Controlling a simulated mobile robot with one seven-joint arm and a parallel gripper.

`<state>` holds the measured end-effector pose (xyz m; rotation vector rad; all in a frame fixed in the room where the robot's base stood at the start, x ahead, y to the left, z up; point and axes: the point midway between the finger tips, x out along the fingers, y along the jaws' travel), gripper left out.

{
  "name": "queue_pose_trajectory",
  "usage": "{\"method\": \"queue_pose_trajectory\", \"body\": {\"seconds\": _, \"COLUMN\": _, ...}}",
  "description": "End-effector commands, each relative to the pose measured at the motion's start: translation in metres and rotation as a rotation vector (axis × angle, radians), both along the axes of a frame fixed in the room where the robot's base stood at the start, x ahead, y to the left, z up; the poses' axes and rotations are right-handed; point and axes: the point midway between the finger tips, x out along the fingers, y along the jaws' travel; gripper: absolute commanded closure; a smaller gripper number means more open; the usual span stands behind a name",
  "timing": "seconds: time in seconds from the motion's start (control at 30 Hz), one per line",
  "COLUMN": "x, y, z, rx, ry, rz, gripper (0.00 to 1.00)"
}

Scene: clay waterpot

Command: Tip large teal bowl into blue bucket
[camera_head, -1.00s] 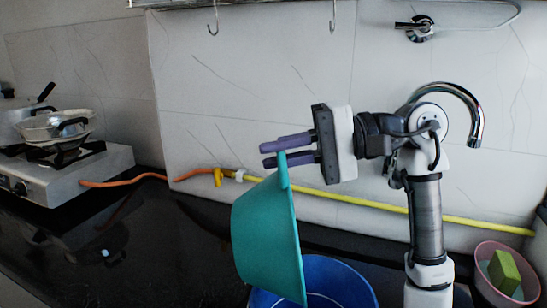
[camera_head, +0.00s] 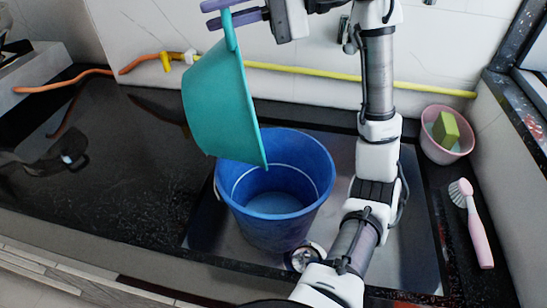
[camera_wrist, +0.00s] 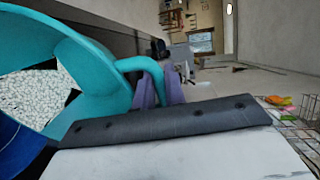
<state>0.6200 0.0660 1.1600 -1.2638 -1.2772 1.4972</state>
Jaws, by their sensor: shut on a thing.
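The large teal bowl (camera_head: 215,100) hangs tipped on its side in the head view, its rim nearly vertical and its outer wall facing left. Its lower edge is over the left part of the blue bucket (camera_head: 318,190), which stands upright in the sink. My gripper (camera_head: 208,14) is shut on the bowl's handle at the top. The wrist view shows the bowl (camera_wrist: 105,75) at the left and its handle between my purple fingers (camera_wrist: 160,88). A pale speckled patch shows within the bowl there; I cannot tell what it is. Any water is not clear.
A yellow hose (camera_head: 300,70) runs along the wall behind. A pink basin (camera_head: 440,155) with a green sponge (camera_head: 446,128) and a pink brush (camera_head: 475,225) are at the right. The black counter (camera_head: 110,170) at left is largely clear.

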Motion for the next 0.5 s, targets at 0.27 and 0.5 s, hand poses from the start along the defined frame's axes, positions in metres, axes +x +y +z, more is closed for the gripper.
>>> {"method": "queue_pose_trajectory", "body": {"seconds": 0.27, "x": 0.0001, "y": -0.0007, "z": 0.0001, "rx": 0.003, "ry": 0.001, "rz": 0.0, "gripper": 1.0}}
{"method": "queue_pose_trajectory", "body": {"seconds": 0.5, "x": 0.0013, "y": -0.006, "z": -0.0001, "rx": 0.024, "ry": 0.005, "rz": 0.0, "gripper": 1.0}}
